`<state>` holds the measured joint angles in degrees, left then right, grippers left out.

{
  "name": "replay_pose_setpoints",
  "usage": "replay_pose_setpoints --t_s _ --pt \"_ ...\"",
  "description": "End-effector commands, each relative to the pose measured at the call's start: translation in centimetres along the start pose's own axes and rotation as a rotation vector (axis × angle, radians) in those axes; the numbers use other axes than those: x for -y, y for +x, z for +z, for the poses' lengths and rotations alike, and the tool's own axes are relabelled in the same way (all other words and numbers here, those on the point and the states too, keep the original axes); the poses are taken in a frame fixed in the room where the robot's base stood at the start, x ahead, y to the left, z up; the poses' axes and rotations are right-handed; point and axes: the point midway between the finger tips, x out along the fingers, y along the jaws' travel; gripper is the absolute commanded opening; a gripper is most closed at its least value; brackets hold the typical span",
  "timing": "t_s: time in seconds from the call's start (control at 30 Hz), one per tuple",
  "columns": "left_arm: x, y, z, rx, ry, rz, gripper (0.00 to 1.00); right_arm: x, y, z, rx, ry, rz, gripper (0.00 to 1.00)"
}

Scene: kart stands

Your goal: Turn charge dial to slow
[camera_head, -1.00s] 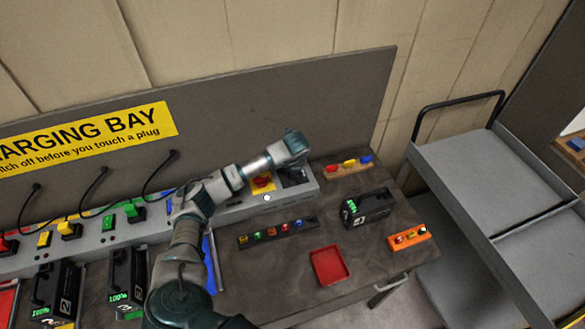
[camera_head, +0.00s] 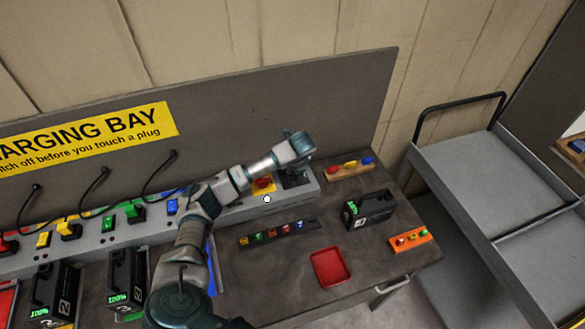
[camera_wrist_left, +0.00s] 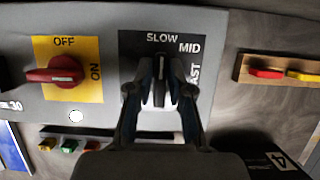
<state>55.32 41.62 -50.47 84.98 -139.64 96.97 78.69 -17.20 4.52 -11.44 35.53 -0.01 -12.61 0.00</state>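The charge dial (camera_wrist_left: 160,88) sits on a black plate marked SLOW, MID and FAST in the left wrist view. Its narrow grip stands about upright in that picture, under the word SLOW, but the fingers hide much of it. My left gripper (camera_wrist_left: 159,78) has one finger on each side of the grip, and the fingertips close in on it. In the head view my left gripper (camera_head: 297,165) is over the dial's plate at the right end of the grey charging unit (camera_head: 232,212), and it hides the dial.
A red OFF/ON rotary switch (camera_wrist_left: 62,72) on a yellow plate sits left of the dial. A wooden block with coloured pieces (camera_head: 348,170), a black battery (camera_head: 368,210), an orange block (camera_head: 408,240) and a red tray (camera_head: 330,268) lie to the right on the bench.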

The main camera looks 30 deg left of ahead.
Motion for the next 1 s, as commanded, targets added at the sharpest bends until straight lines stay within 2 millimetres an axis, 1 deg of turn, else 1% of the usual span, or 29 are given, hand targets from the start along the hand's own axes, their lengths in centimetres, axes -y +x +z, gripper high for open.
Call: replay_pose_setpoints --t_s 0.03,0.67,0.77,0.83,1.0 --pt "-0.1 0.4 -0.5 -0.01 0.007 0.007 0.39 -0.1 0.1 0.0 0.0 0.0 0.001 0.0" --pt "0.0 -0.1 0.0 0.0 0.002 -0.002 0.39 -0.3 0.0 0.1 0.0 -0.002 0.003 0.0" --pt "0.1 -0.9 0.0 0.001 0.002 -0.004 0.39 -0.2 0.0 0.1 -0.001 -0.002 0.003 0.0" --pt "0.1 -2.1 0.1 0.002 0.002 -0.005 0.39 -0.2 0.0 0.1 -0.001 -0.001 0.002 0.0" --pt "0.1 -5.9 0.0 0.002 0.004 -0.006 0.39 -0.1 0.0 0.1 -0.001 -0.001 0.002 0.0"
